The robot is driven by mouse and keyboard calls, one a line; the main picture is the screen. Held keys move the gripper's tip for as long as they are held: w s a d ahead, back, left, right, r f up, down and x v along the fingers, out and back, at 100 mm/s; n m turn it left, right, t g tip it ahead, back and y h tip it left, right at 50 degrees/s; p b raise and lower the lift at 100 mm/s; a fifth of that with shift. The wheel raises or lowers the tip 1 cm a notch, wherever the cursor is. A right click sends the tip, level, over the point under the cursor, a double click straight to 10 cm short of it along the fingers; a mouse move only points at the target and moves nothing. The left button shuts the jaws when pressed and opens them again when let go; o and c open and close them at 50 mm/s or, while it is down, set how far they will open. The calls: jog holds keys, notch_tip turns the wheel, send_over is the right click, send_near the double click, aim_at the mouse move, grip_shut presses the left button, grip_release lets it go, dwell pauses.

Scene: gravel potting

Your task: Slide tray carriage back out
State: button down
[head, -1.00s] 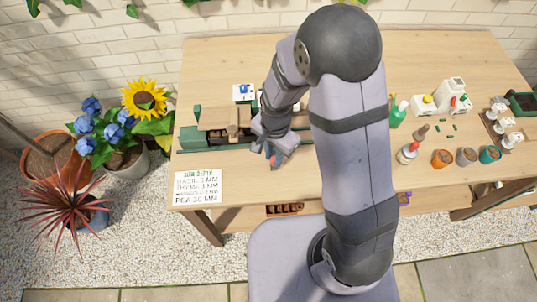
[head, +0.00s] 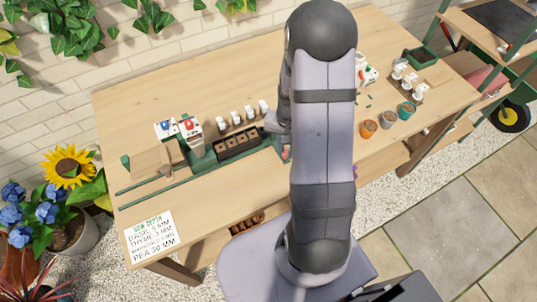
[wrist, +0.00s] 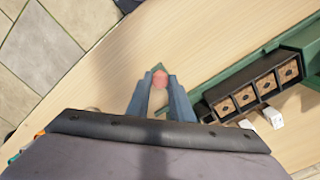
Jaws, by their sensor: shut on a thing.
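The tray carriage is a green frame (wrist: 222,76) bearing a dark tray (head: 222,154) with several brown soil-filled cells. In the head view it sits right of the green press station (head: 197,150), on the line of the green rails (head: 140,188). My gripper (wrist: 155,95) is shut on a pinkish-red knob (wrist: 159,78) beside the carriage's end. In the head view my arm hides most of the gripper and the grip. How the knob joins the carriage is not clear.
Several white-topped markers (head: 249,112) stand behind the tray. A sow-depth card (head: 152,236) lies at the front left. Small pots (head: 369,129) stand to the right of my arm. The table in front of the carriage is clear.

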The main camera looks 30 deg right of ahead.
jog(key=shift+d, duration=1.15)
jog(key=c, duration=1.6)
grip_release()
jog(key=shift+o, duration=0.2)
notch_tip(320, 180, up, 7)
jog(key=b, duration=0.1)
jog(key=shift+r+b, duration=0.2)
jog(key=shift+b, duration=0.1)
